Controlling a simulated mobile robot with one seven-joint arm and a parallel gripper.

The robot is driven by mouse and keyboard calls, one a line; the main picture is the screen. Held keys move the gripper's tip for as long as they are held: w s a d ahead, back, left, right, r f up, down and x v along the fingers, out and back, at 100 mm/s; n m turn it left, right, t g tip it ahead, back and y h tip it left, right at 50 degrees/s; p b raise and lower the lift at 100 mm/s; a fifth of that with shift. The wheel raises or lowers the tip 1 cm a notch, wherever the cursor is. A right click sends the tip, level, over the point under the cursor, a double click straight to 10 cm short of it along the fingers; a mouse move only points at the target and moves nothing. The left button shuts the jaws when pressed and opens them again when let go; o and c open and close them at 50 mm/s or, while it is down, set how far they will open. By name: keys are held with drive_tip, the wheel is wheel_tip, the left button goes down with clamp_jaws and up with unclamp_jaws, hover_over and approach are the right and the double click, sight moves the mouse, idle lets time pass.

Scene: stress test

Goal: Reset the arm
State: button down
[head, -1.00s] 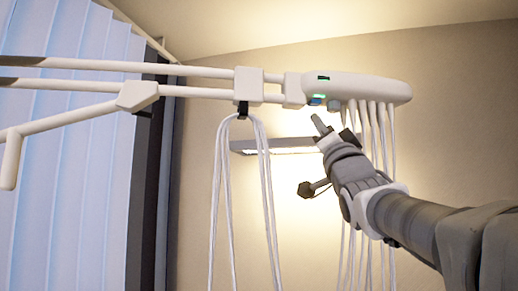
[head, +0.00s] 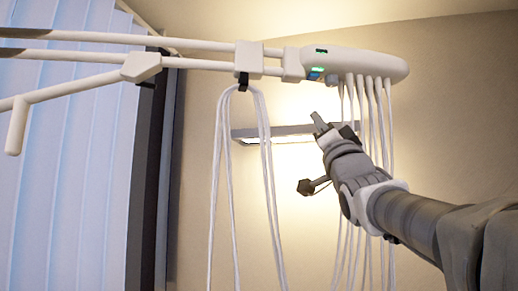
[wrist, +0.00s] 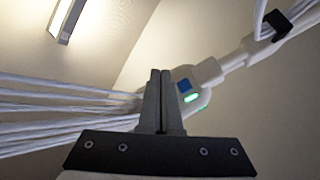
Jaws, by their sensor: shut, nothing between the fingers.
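My gripper (head: 318,122) is raised at the centre right of the head view, just below the white stress-test unit (head: 368,63). Its fingers are together with nothing between them. In the wrist view my gripper (wrist: 160,73) points up the picture, its two fingers side by side. Behind them the white unit (wrist: 208,76) shows a blue button (wrist: 184,85) and a green light (wrist: 191,98). The blue button also shows in the head view (head: 316,76), above the fingertips. I see a gap in the head view between the fingertips and the unit.
White cables (head: 377,95) hang from the unit behind my arm. A cable loop (head: 228,150) hangs from the white rail at left. A wall lamp (head: 285,131) is behind. Blue-white blinds (head: 60,170) fill the left side.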

drive_tip(key=shift+f, duration=0.15)
idle(0.3)
drive_tip(key=s+f+n+g+h, duration=0.1)
drive_tip(key=f+g, duration=0.2)
drive_tip(key=f, duration=0.6)
drive_tip(key=s+d+f+g+h, duration=0.15)
drive_tip(key=f+g, duration=0.25)
drive_tip(key=f, duration=0.5)
drive_tip(key=s+f+n+g+h, duration=0.1)
drive_tip(key=s+f+g, duration=0.15)
drive_tip(key=f, duration=0.55)
drive_tip(key=s+a+f+n+g, duration=0.1)
drive_tip(key=s+f+n+g, duration=0.2)
drive_tip(key=s+f, duration=0.7)
drive_tip(key=s+a+f+n+g, duration=0.1)
drive_tip(key=s+f+g, duration=0.7)
drive_tip(key=f, duration=1)
drive_tip(key=s+n, duration=0.1)
drive_tip(key=s, duration=0.1)
drive_tip(key=shift+s+f+n+y, duration=0.2)
drive_tip(key=shift+s+n+y, duration=0.15)
drive_tip(key=shift+s+n, duration=0.05)
drive_tip(key=shift+d+g, duration=0.15)
drive_tip(key=shift+g, duration=0.1)
